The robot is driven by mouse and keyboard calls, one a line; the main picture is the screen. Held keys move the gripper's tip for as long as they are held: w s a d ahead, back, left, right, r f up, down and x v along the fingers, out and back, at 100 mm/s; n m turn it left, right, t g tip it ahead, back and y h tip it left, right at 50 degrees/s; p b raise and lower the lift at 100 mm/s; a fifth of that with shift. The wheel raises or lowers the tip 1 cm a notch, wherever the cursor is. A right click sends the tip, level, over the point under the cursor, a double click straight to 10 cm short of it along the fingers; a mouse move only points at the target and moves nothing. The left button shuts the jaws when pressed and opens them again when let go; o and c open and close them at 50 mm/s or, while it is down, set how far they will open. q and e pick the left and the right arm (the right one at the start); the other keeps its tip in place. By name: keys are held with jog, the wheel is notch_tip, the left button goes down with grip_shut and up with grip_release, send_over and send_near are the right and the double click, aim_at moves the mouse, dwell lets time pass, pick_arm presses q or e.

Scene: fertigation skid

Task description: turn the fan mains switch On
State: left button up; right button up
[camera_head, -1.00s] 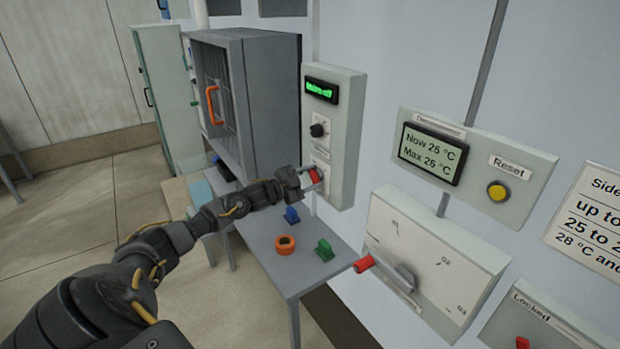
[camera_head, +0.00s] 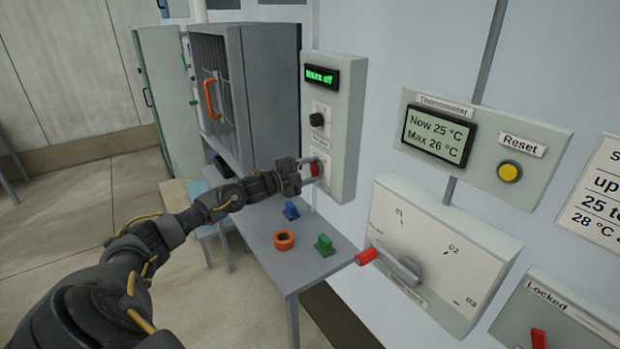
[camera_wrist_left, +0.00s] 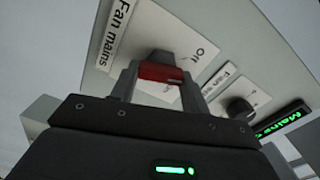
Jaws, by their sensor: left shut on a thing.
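The fan mains switch has a red handle (camera_head: 315,168) low on the tall panel (camera_head: 344,130) on the wall. My left gripper (camera_head: 311,170) is at the switch with its fingers shut on the red handle. In the left wrist view, the red handle (camera_wrist_left: 160,72) lies between the two fingers of my left gripper (camera_wrist_left: 165,80), beside a "Fan mains" label (camera_wrist_left: 117,33) and an "Off" mark. The panel's green display (camera_head: 321,77) reads "Mains off". My right gripper is not in view.
A black knob (camera_head: 317,119) sits above the switch. A grey table (camera_head: 270,255) below holds a blue piece (camera_head: 291,211), an orange ring (camera_head: 284,240) and a green piece (camera_head: 324,245).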

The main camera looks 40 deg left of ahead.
pick_arm(q)
jog(key=m+b, duration=0.5)
jog(key=f+m+b, duration=0.1)
jog(key=m+b, duration=0.5)
jog(key=shift+r+m, duration=0.1)
jog(key=shift+m, duration=0.4)
jog(key=shift+b, duration=0.4)
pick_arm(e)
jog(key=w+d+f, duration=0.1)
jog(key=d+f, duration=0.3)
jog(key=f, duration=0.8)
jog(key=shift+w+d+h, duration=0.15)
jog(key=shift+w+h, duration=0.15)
pick_arm(q)
jog(key=shift+m, duration=0.3)
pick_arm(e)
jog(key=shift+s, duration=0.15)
pick_arm(q)
jog(key=o, duration=1)
